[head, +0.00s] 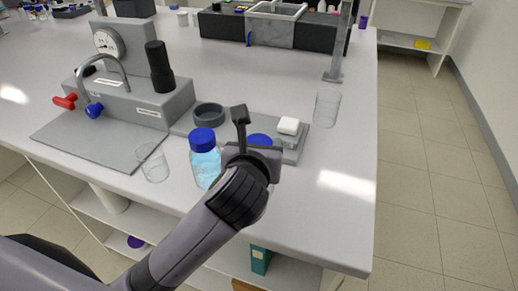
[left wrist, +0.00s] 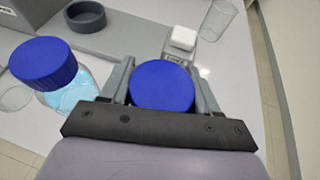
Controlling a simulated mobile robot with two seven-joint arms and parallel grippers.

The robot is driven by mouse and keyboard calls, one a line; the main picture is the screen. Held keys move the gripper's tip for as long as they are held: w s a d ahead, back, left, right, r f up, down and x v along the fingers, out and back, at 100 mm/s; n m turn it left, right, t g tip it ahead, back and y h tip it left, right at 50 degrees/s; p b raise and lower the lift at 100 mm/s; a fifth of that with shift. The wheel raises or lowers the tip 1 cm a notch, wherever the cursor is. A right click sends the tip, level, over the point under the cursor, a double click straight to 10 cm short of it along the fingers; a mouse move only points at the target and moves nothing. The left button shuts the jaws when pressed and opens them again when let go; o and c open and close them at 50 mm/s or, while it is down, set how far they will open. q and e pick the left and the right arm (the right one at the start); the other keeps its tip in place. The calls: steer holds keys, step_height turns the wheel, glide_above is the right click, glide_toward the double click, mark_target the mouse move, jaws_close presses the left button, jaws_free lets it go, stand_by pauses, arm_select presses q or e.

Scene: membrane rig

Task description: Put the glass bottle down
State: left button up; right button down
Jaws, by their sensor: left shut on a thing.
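My left gripper (head: 254,146) is shut on a glass bottle with a blue cap (head: 260,139). In the left wrist view the cap (left wrist: 163,86) sits upright between the two fingers. The held bottle's body is mostly hidden by the gripper, so I cannot tell whether its base touches the bench. A second bottle with a blue cap and pale blue liquid (head: 205,162) stands on the white bench (head: 310,215), just left of the gripper. It also shows at the left of the left wrist view (left wrist: 70,92). My right gripper is not in view.
Two empty beakers stand near, one at left (head: 153,163), one at right (head: 326,108). Behind the gripper are a grey ring (head: 209,115) and a small device with a white top (head: 288,127). A gauge rig (head: 130,95) stands at back left. The front-right bench is clear.

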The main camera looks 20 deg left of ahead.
arm_select(q)
steer(key=shift+f, duration=0.6)
steer(key=o, duration=1.2)
steer(key=shift+f, duration=0.2)
steer(key=shift+r, duration=0.2)
